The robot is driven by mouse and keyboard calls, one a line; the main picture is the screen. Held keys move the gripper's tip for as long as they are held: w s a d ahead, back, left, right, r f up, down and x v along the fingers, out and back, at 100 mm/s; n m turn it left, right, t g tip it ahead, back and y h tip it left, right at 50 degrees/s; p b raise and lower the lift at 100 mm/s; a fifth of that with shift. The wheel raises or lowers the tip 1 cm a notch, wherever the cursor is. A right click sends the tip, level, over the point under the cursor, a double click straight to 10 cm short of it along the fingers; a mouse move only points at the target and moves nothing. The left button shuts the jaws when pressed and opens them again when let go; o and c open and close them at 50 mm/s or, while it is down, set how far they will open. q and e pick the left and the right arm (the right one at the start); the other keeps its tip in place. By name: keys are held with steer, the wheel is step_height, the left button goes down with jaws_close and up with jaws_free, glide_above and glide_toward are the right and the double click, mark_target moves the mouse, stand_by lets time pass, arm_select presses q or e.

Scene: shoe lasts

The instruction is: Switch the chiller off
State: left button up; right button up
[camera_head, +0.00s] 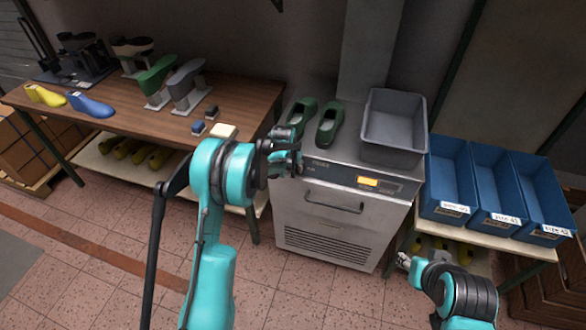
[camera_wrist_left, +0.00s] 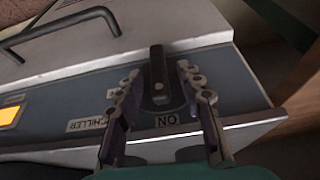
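The chiller (camera_head: 335,225) is a grey metal cabinet with a dark control strip, a lit orange display (camera_head: 368,181) and a bar handle. In the left wrist view its black switch knob (camera_wrist_left: 158,70) stands on the panel, beside an upside-down ON label (camera_wrist_left: 167,120) and a CHILLER label (camera_wrist_left: 90,124). The knob lies lengthwise up and down in that view; which end points is unclear. My left gripper (camera_wrist_left: 160,88) is open, with one finger on each side of the knob; contact is not clear. In the head view my left gripper (camera_head: 290,155) hides the knob. My right gripper (camera_head: 403,260) is low at right, its fingers too small to judge.
On the chiller top are two green shoe lasts (camera_head: 330,124) and a grey bin (camera_head: 393,155). A wooden bench (camera_head: 115,110) with lasts and stands is at left. Blue bins (camera_head: 493,215) on a shelf stand at right. The floor in front is clear.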

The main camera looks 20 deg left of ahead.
arm_select(q)
jaws_close()
steer(key=shift+d, duration=0.1)
stand_by(0.3)
steer(key=y, duration=0.1)
steer(key=y+b, duration=0.1)
steer(key=shift+d+f+m+y, duration=0.2)
steer(key=shift+d+m+y, duration=0.1)
steer(key=shift+d+f+m+t+y+b, duration=0.3)
steer(key=shift+m+t+y+b, duration=0.25)
steer(key=shift+y+b, duration=1.45)
steer(key=shift+d+f+m+t+y+b, duration=0.15)
steer(key=shift+f+m+t+y+b, duration=0.4)
steer(key=shift+y+b, duration=1.5)
steer(key=shift+d+f+m+t+y+b, duration=0.2)
steer(key=shift+m+y+b, duration=0.75)
steer(key=shift+y, duration=1.9)
steer(key=shift+r, duration=0.15)
